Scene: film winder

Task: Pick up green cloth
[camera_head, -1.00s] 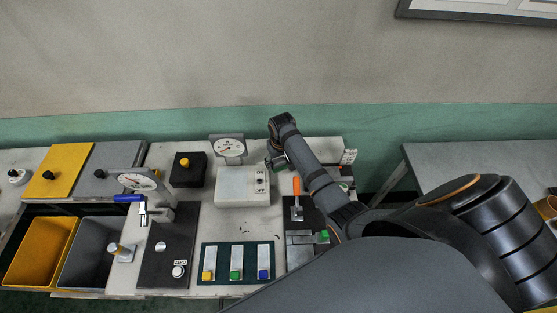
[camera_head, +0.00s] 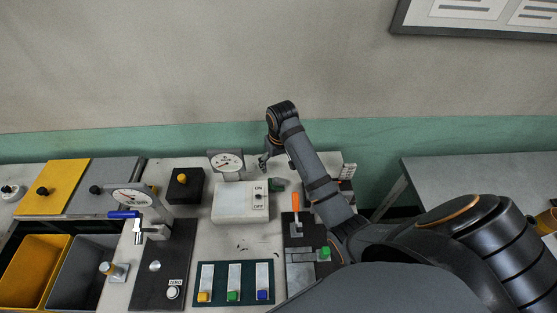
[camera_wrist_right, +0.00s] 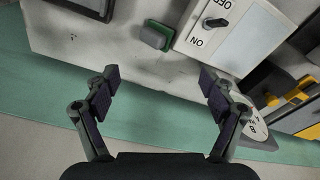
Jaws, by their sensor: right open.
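The green cloth (camera_head: 278,185) looks like a small dark green pad lying on the bench, just right of the white ON/OFF box. In the right wrist view it is a green block with a greyish top (camera_wrist_right: 157,34), beside the box near the top edge. My right gripper (camera_head: 264,162) is above the back of the bench, behind the green piece. In the right wrist view its two fingers (camera_wrist_right: 160,85) are spread wide with nothing between them, and the green piece lies beyond the tips, apart from them. My left gripper is not in view.
The white box (camera_head: 240,203) and a dial gauge (camera_head: 226,163) stand close to the right gripper. An orange-handled lever (camera_head: 296,205) is in front of the green piece. A dark board with colored buttons (camera_head: 234,283) lies nearer. Bare bench shows around the pad.

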